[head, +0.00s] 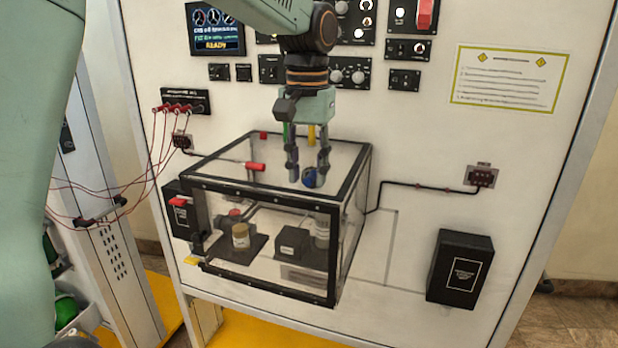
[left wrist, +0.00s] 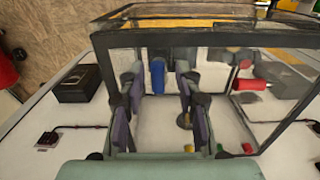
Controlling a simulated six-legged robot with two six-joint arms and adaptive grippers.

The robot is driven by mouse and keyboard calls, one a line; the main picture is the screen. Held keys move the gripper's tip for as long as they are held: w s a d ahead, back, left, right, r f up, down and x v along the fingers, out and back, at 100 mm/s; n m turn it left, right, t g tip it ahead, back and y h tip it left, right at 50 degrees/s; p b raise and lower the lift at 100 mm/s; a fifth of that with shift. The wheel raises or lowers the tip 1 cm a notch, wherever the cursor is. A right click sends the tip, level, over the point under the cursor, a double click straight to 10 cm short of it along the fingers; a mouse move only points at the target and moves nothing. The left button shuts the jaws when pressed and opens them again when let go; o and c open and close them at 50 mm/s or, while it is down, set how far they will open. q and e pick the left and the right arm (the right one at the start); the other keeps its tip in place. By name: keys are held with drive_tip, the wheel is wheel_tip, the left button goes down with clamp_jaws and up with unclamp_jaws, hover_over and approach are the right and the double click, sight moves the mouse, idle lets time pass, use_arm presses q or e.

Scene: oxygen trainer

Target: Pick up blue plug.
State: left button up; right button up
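The blue plug (head: 310,178) shows as a small blue shape at the top of the clear box (head: 190,181), right by the fingertips of my left gripper (head: 308,177). In the left wrist view the blue plug (left wrist: 158,76) appears upright between the two fingers of my left gripper (left wrist: 158,88), with a gap on each side. My left gripper points down and is open. A fingertip partly hides the plug in the head view. I cannot tell how far the plug lies below the fingertips. My right gripper is not in view.
A red-handled tool (head: 255,167) lies at the box top, left of my gripper. Green (head: 287,131) and yellow (head: 311,133) pieces show behind the fingers. The box has black edges and holds a jar (head: 240,236). Red wires (head: 150,150) hang at the left.

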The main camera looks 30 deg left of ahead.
use_arm(q)
drive_tip(key=shift+d, duration=0.2)
drive_tip(key=shift+c, duration=1.4)
drive_tip(key=shift+w+a, duration=0.1)
drive_tip(key=shift+w, duration=0.1)
clamp_jaws()
drive_tip(key=shift+s, duration=0.15)
